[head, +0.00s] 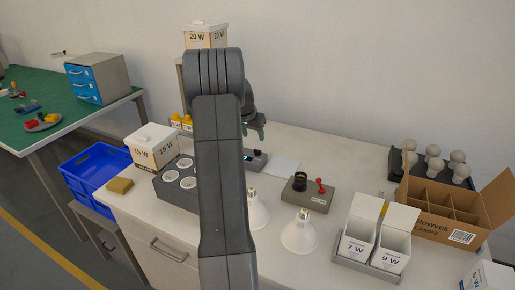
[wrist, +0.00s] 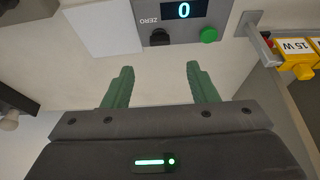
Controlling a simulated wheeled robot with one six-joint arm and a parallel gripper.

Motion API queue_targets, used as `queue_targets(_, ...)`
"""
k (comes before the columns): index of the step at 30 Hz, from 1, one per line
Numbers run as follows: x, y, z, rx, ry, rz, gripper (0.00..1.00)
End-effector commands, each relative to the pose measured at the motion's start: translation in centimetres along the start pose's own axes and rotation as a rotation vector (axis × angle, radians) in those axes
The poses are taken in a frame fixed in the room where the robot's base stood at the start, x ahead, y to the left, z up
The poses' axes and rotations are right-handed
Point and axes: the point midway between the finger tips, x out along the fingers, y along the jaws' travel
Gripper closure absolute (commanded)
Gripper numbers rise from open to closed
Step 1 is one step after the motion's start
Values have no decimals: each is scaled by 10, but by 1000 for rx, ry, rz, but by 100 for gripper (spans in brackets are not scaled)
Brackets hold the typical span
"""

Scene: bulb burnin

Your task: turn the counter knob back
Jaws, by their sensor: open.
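The counter (wrist: 186,14) is a grey box with a lit display reading 0. On its face are a black knob (wrist: 160,36) beside the word ZERO and a green button (wrist: 209,35). In the head view the counter (head: 256,161) lies on the white bench, partly hidden behind my arm. My gripper (wrist: 158,68) is open, its two green fingers apart with nothing between them. The fingertips point toward the counter, with the black knob ahead of the gap, not touched. In the head view my gripper (head: 254,130) hangs above the bench near the counter.
A white sheet (head: 283,166) lies beside the counter. A grey box with a red lever (head: 320,186), loose bulbs (head: 299,237), a bulb rack (head: 178,191) and a cardboard box (head: 440,219) stand around.

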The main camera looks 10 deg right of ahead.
Motion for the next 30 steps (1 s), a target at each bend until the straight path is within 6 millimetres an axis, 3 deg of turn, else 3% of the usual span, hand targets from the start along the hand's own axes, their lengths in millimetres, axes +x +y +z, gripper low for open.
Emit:
queue_targets(6, 46, 1, 1, -2, -3, 2, 47)
queue_targets(15, 88, 0, 0, -1, -1, 0, 47)
queue_targets(28, 98, 0, 0, -1, 0, -1, 47)
queue_targets(30, 98, 0, 0, -1, 0, 0, 57)
